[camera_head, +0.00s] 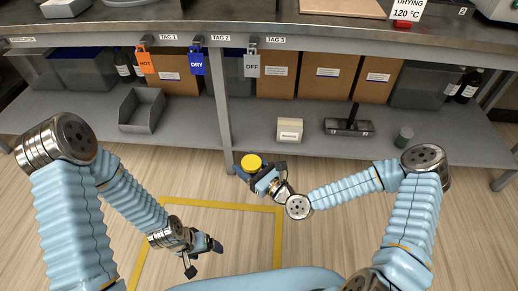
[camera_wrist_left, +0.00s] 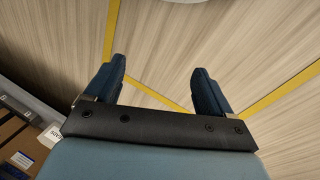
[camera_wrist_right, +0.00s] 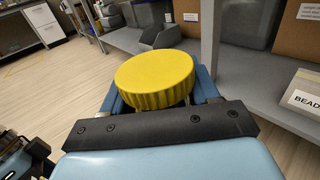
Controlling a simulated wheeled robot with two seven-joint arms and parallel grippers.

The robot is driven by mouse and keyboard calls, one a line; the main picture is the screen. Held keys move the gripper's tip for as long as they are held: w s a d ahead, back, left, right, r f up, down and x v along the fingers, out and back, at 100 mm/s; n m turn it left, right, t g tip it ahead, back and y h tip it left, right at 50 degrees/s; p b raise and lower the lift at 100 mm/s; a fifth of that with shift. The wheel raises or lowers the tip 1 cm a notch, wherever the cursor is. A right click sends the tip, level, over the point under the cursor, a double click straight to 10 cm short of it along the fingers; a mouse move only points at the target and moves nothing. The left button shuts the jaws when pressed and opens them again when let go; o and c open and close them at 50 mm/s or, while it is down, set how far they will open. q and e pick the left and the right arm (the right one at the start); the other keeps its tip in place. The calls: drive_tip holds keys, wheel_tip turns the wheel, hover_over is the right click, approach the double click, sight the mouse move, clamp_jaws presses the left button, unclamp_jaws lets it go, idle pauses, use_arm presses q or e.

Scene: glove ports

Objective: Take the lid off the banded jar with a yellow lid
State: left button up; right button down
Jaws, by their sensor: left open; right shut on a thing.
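My right gripper (camera_head: 262,179) is shut on the jar with the yellow lid, held up in front of the shelf unit. The round yellow lid (camera_head: 251,161) with its ribbed rim sits on top; it fills the space between the fingers in the right wrist view (camera_wrist_right: 155,78). The jar body and its bands are mostly hidden under the lid and behind the fingers. My left gripper (camera_head: 204,259) is open and empty, low at the left, well apart from the jar. Its two spread fingers show over bare floor in the left wrist view (camera_wrist_left: 158,85).
Tags hang from the bench edge above. A shelf post (camera_head: 223,120) stands behind the held jar. Yellow tape marks the open floor.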

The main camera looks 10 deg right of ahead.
use_arm(q)
drive_tip(key=w+d+r+m+y, duration=0.2)
drive_tip(key=w+r+m, duration=0.2)
drive_tip(key=w+m, duration=0.6)
wheel_tip(320, 180, up, 26)
drive_tip(key=m+y, duration=0.2)
drive_tip(key=m, duration=1.7)
hover_over(255, 161)
drive_tip(key=shift+w+a+f+g, duration=0.1)
drive_tip(key=shift+a+f+g, duration=0.1)
drive_tip(key=shift+g, duration=0.1)
drive_tip(key=shift+d+m, duration=0.2)
drive_tip(key=shift+m, duration=0.1)
wheel_tip(255, 161, down, 8)
drive_tip(key=shift+r, duration=0.25)
